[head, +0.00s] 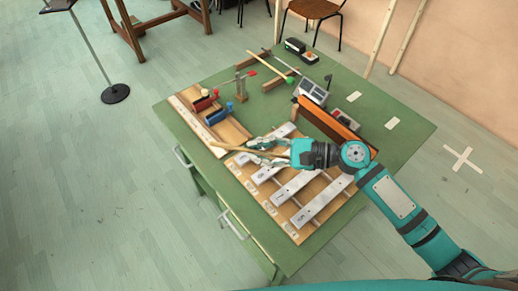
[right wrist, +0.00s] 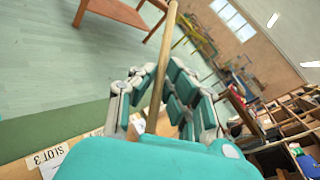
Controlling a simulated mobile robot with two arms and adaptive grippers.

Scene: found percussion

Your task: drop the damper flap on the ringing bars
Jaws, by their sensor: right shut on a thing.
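The ringing bars (head: 297,183) are several grey metal bars across a wooden board on the green table. The damper flap (head: 327,121), a long orange panel with a dark side, stands raised along the far right side of the bars. My right gripper (head: 262,148) is above the far left part of the bars, left of the flap and apart from it. It is shut on a thin wooden stick (right wrist: 160,65), which points away from the hand in the right wrist view. In the head view the stick's end reaches left, over the board. My left gripper is not in view.
Red (head: 203,103) and blue (head: 217,115) handled pieces sit on a wooden board at the left. A grey device (head: 313,92) stands behind the flap. A stick with a green ball (head: 289,80) lies farther back. The table's right corner is mostly clear.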

